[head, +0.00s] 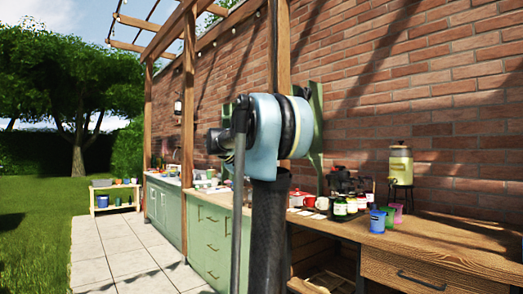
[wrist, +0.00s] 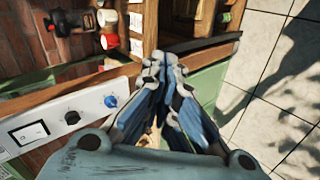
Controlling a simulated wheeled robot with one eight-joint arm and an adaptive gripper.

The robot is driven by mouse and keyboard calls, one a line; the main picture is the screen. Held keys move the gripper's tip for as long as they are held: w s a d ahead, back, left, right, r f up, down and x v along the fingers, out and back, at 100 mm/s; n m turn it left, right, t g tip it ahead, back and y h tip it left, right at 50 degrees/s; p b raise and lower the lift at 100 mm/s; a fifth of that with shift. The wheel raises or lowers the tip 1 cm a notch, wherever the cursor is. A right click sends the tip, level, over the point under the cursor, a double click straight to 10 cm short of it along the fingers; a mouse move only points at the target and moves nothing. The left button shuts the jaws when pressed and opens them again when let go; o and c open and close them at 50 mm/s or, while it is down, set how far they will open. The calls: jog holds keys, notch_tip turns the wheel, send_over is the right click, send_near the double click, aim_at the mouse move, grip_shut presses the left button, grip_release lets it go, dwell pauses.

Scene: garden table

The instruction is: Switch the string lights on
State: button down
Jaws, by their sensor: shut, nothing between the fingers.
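String lights (head: 198,53) hang as small bulbs along the wooden pergola beam in the head view; I cannot tell whether they are lit. In the wrist view, a white control panel (wrist: 58,121) at the lower left carries a white rocker switch (wrist: 29,132), a black knob (wrist: 72,117) and a blue knob (wrist: 110,101). My gripper (wrist: 163,68) is shut and empty. In the picture it lies to the right of the panel, apart from the rocker switch. In the head view my gripper is not visible, and my arm hides part of the counter.
A wooden counter (head: 440,238) with cups, jars and a drink dispenser (head: 401,165) runs along the brick wall. Green cabinets (head: 210,240) stand further left. Pergola posts (head: 188,95) rise beside them. The paved path (head: 115,255) is clear.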

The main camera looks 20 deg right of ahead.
jog(key=w+d+r+h, duration=0.1)
jog(key=w+r+h, duration=0.1)
jog(key=w+r, duration=0.4)
jog(key=w+d+r+n+t+h, duration=0.1)
jog(key=w+r, duration=0.4)
jog(key=w, duration=0.8)
jog(key=w+d+r+n+t+h, duration=0.1)
jog(key=w+r+h, duration=0.2)
jog(key=w+r, duration=0.3)
jog(key=w, duration=0.3)
jog(key=shift+w+r, duration=0.25)
jog(key=shift+r, duration=0.1)
jog(key=shift+d, duration=0.1)
jog(key=x, duration=1.3)
jog(key=shift+d, duration=0.45)
jog(key=shift+w+r, duration=0.1)
jog(key=shift+w, duration=0.05)
